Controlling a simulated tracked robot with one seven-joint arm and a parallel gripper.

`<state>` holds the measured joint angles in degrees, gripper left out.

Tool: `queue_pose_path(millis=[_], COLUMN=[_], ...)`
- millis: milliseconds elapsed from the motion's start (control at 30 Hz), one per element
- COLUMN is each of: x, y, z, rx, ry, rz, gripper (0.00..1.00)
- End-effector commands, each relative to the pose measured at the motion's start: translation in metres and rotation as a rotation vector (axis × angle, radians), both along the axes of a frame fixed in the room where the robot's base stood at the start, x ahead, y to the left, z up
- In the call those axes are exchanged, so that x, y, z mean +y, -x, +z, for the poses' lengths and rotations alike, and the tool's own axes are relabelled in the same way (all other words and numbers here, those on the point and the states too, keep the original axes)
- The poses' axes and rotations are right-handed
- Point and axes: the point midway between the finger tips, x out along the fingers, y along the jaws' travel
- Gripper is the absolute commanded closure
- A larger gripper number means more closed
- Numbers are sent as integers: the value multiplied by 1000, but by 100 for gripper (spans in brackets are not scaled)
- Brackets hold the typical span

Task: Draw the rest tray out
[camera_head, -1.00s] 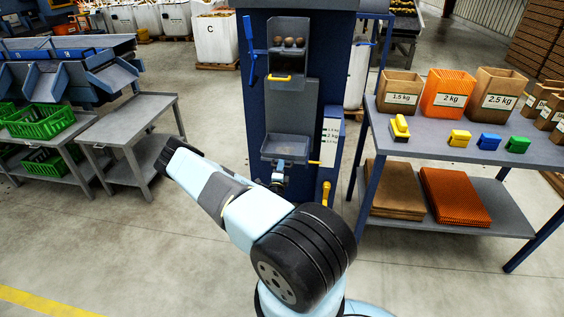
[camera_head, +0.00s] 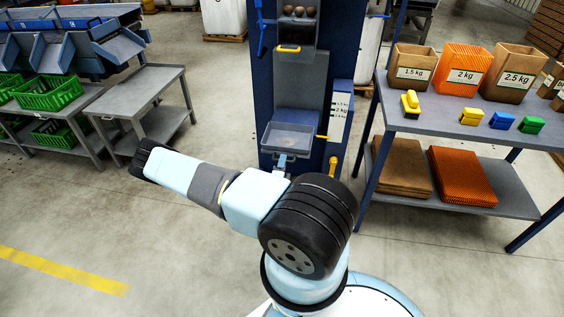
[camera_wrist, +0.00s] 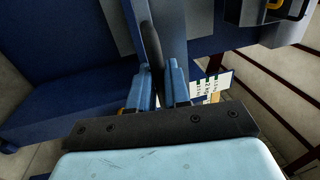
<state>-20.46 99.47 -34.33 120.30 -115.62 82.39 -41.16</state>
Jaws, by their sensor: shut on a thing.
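The rest tray (camera_head: 290,130) is a shallow grey tray low on the front of the blue machine, sticking out toward me. It looks level and empty. My gripper (camera_head: 285,162) is at the tray's near side in the head view, partly hidden by my own arm. In the wrist view my gripper (camera_wrist: 157,88) has its two blue fingers closed on a dark upright bar (camera_wrist: 151,45), which seems to be the tray's front edge or handle. Most of the tray is hard to make out there.
The blue machine (camera_head: 343,60) stands behind the tray, with a yellow lever (camera_head: 333,167) at right. A bench (camera_head: 430,125) with bags and coloured blocks stands right. A grey side table (camera_head: 135,92) and green crates (camera_head: 48,92) stand left. The floor between is clear.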

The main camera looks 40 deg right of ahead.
Motion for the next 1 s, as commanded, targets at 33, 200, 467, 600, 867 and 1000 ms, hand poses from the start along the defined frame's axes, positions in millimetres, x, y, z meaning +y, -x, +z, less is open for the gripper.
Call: queue_pose_path(millis=[33, 200, 467, 600, 867, 1000], x=[0, 0, -1, 0, 24, 44], y=[0, 0, -1, 0, 20, 38], z=[-3, -2, 0, 0, -6, -11], rx=[4, 3, 1, 0, 3, 3], ry=[-5, -3, -1, 0, 2, 0], rz=[0, 0, 0, 0, 2, 2], gripper=[100, 76, 64, 64, 64, 64])
